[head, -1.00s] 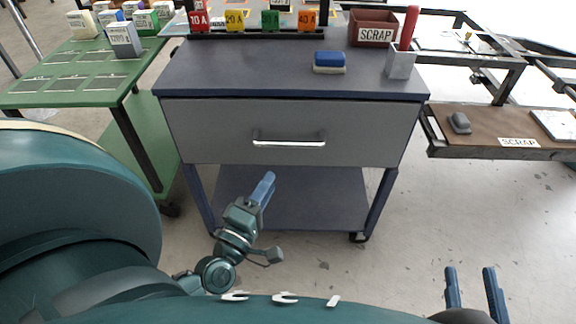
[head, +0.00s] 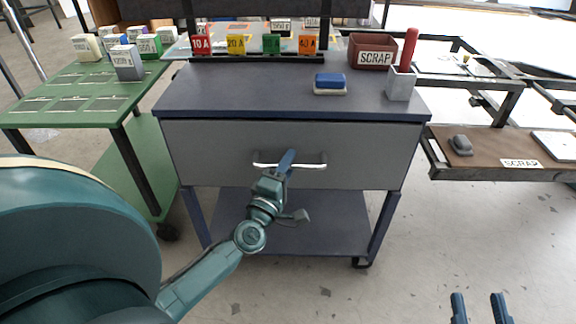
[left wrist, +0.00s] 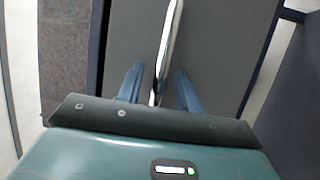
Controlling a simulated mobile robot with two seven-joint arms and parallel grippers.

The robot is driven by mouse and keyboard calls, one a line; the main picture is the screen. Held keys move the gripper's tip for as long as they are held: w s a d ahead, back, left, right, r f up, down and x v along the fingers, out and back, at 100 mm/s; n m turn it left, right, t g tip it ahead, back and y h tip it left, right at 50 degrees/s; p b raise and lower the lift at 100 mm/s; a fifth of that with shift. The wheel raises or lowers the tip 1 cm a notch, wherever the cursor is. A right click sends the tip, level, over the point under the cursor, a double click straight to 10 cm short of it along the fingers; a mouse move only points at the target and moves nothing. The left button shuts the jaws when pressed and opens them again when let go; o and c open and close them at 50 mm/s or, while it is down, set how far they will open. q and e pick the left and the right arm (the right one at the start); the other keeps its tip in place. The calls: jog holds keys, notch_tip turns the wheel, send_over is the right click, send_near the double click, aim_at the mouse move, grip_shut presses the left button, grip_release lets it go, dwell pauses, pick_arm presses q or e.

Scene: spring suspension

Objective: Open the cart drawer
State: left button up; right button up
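The cart drawer (head: 220,150) has a grey front under the dark blue cart top, and it looks closed. Its silver bar handle (head: 310,165) runs across the middle of the front. My left gripper (head: 287,160) is at the handle and covers part of it in the head view. In the left wrist view the handle (left wrist: 170,45) passes between the two blue fingers of my left gripper (left wrist: 158,85), which stand apart with gaps beside the bar. My right gripper (head: 480,308) is at the bottom right, its fingers apart and empty, away from the cart.
On the cart top (head: 240,90) stand a blue and white block (head: 330,84), a grey holder (head: 400,85) with a red stick, and a brown SCRAP bin (head: 372,52). A green table (head: 60,105) is at left, a brown shelf (head: 490,150) at right. Floor before the cart is clear.

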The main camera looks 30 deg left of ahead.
pick_arm(q)
jog(key=shift+w, duration=0.15)
jog(key=shift+c, duration=0.4)
grip_shut()
